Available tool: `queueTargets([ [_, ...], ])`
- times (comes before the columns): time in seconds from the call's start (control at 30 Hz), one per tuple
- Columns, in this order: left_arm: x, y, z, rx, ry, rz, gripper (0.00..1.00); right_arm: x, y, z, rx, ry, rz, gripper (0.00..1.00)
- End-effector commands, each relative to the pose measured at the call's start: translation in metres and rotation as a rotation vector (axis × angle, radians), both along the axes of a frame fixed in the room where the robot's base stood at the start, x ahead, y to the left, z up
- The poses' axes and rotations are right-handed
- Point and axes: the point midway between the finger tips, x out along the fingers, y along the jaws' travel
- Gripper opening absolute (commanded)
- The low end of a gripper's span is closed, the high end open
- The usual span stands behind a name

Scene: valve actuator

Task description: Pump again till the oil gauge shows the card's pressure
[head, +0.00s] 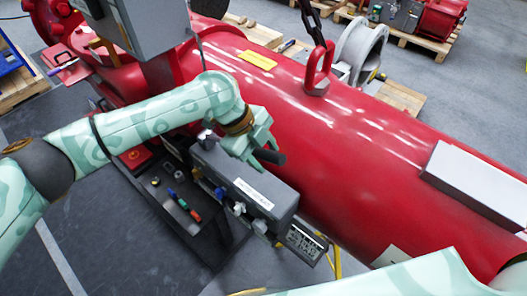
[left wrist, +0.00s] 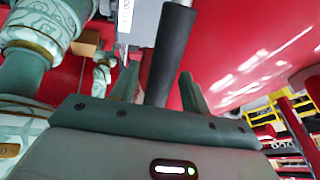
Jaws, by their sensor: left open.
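A grey pump unit (head: 232,181) with a white label sits beside the big red cylinder. Its black handle (head: 268,157) sticks out at my left gripper (head: 262,146). In the left wrist view the handle (left wrist: 170,55) stands between the two spread fingers of my left gripper (left wrist: 160,90), which is open around it. Whether a finger touches it I cannot tell. A small dark panel with pale markings (head: 304,241), perhaps the card, hangs at the unit's near right end. I cannot make out an oil gauge reading. My right gripper is out of view.
A black tray (head: 205,238) with small coloured tools lies left of the pump unit. The red cylinder (head: 370,150) fills the right side, with a lifting eye and chain (head: 318,70) on top. A grey box (head: 135,25) hangs at upper left.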

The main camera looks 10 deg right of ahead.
Motion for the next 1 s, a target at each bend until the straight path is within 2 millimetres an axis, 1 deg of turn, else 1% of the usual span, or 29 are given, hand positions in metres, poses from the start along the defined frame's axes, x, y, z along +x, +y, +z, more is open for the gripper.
queueTargets([
  [0.03, 0.0, 0.0, 0.0, 0.0, 0.0, 0.0, 0.41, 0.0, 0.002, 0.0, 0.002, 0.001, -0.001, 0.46],
  [0.07, 0.0, 0.0, 0.0, 0.0, 0.0, 0.0, 0.32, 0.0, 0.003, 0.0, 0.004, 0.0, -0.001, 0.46],
  [0.1, 0.0, 0.0, 0.0, 0.0, 0.0, 0.0, 0.21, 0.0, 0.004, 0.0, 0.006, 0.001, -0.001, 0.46],
  [0.17, 0.0, 0.0, 0.0, 0.0, 0.0, 0.0, 0.05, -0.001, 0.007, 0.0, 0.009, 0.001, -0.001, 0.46],
  [0.2, 0.0, 0.0, 0.0, 0.0, 0.0, 0.0, 0.0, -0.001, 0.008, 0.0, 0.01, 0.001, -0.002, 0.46],
  [0.33, -0.001, 0.0, -0.001, 0.005, -0.005, -0.001, 0.0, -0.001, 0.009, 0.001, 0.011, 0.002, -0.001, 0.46],
  [0.43, -0.006, -0.003, -0.013, 0.039, -0.041, -0.002, 0.0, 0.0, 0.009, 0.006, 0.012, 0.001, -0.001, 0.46],
  [0.47, -0.008, -0.005, -0.019, 0.055, -0.06, -0.004, 0.0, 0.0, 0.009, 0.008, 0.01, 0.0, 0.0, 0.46],
  [0.6, -0.016, -0.011, -0.052, 0.139, -0.167, -0.002, 0.0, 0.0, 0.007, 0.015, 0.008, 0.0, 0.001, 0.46],
  [0.7, -0.019, -0.013, -0.073, 0.19, -0.233, -0.002, 0.0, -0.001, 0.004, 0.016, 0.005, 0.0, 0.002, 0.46],
  [0.8, -0.02, -0.014, -0.086, 0.221, -0.275, 0.0, 0.0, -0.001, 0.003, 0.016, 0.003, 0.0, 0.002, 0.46],
  [0.9, -0.019, -0.014, -0.091, 0.231, -0.294, -0.001, 0.0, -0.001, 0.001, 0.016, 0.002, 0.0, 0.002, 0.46],
  [1.0, -0.019, -0.014, -0.091, 0.231, -0.294, -0.001, 0.0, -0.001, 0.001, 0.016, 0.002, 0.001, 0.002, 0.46],
])
